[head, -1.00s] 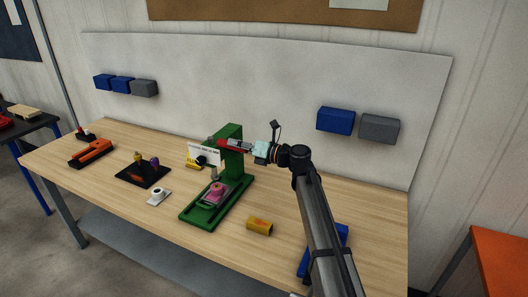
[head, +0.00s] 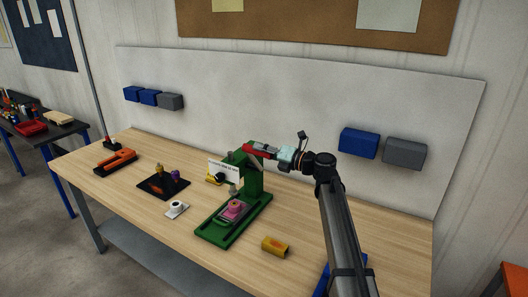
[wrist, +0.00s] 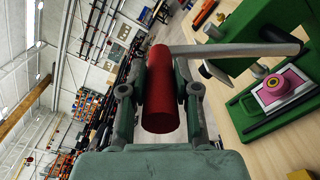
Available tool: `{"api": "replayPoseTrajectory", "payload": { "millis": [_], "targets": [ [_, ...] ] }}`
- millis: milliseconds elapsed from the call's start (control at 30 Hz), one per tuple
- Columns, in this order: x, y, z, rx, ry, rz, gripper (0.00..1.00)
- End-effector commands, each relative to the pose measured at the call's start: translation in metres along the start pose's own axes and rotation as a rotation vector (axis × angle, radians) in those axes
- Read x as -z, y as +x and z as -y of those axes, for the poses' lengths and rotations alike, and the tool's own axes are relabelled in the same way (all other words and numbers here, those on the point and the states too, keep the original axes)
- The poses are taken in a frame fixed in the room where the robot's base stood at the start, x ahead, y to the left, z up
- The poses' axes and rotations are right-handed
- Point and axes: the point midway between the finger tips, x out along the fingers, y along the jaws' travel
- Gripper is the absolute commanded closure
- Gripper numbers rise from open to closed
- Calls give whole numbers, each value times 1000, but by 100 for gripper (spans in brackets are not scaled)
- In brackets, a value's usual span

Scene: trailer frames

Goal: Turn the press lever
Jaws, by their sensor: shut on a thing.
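The green press (head: 249,190) stands on the bench with its base pointing toward the front. Its lever has a pale metal arm (wrist: 235,50) and a red cylindrical handle (head: 260,149). The handle shows large in the wrist view (wrist: 160,95), between my two fingers. My gripper (wrist: 160,88) is shut on this red handle, beside the top of the press. In the head view, my gripper (head: 280,152) partly hides the handle's right end. A pink piece (head: 234,208) sits on the press base under the ram.
A yellow cylinder (head: 274,246) lies right of the press. A white part (head: 176,209), a black tray (head: 163,187) and an orange tool (head: 116,162) are to the left. Blue and grey bins hang on the back panel (head: 270,100).

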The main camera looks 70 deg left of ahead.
Motion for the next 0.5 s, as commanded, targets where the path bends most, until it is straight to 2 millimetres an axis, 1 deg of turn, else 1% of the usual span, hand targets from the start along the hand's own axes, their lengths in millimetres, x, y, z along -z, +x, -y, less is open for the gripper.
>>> {"api": "replayPoseTrajectory", "payload": {
  "millis": [33, 67, 100, 367, 500],
  "targets": [
    [-1, 1, -2, -4, 0, 2, 59],
    [-1, 1, -2, -4, 0, 2, 48],
    [-1, 1, -2, -3, 0, 2, 44],
    [0, 0, -1, -1, -1, 1, 44],
    [0, -6, 0, 0, -1, 2, 44]
  ]
}}
